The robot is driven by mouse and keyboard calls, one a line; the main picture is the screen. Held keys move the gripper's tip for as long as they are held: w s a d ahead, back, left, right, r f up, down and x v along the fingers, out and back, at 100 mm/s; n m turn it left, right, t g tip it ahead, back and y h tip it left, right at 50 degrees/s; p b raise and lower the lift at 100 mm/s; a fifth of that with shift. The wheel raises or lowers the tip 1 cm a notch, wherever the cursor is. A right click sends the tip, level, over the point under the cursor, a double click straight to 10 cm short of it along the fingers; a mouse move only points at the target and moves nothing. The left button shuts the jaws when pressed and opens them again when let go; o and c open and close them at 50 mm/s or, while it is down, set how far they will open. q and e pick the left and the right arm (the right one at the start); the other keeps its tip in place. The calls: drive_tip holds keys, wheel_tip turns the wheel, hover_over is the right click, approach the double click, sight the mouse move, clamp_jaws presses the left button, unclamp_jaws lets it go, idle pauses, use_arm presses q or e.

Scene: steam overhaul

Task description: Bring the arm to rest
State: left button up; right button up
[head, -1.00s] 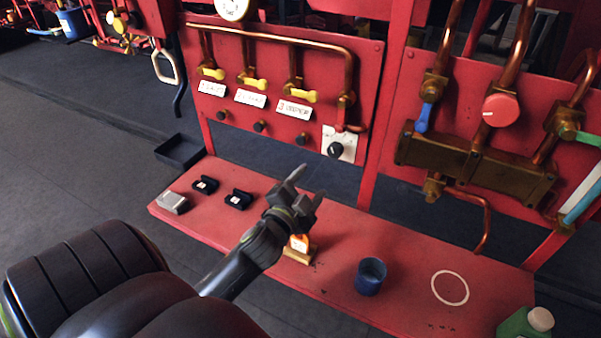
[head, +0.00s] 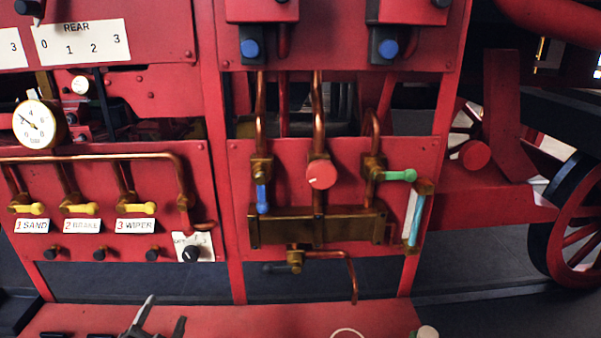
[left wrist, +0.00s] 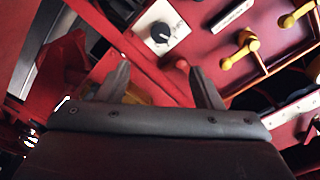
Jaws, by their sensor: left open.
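My left gripper (head: 157,325) shows at the bottom edge of the head view, over the red bench (head: 270,320). Its two fingers stand apart with nothing between them. In the left wrist view the same open fingers (left wrist: 165,88) point toward the red panel, with a black knob on a white plate (left wrist: 160,32) beyond them. The rest of the left arm is below the head view. My right gripper is in neither view.
Valve pipes with yellow levers (head: 80,208) and a knob plate (head: 190,248) are on the left panel. A brass manifold (head: 315,228), red knob (head: 321,174), blue lever (head: 262,198) and green lever (head: 398,175) are on the right panel. A wheel (head: 570,225) stands at far right.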

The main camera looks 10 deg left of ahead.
use_arm(q)
drive_tip(key=s+d+f+n+g+h, duration=0.15)
drive_tip(key=s+f+n+g, duration=0.25)
drive_tip(key=s+f+g, duration=0.5)
drive_tip(key=s+d+f+n+g, duration=0.35)
drive_tip(key=s+f+g, duration=0.2)
drive_tip(key=s, duration=0.65)
wheel_tip(320, 180, down, 27)
drive_tip(key=a+b, duration=0.2)
drive_tip(key=a, duration=0.1)
drive_tip(key=s+d+f+g+h+b, duration=0.1)
drive_tip(key=s+f, duration=1.4)
drive_tip(key=f, duration=0.2)
drive_tip(key=shift+d, duration=0.4)
drive_tip(key=shift+n+g, duration=0.25)
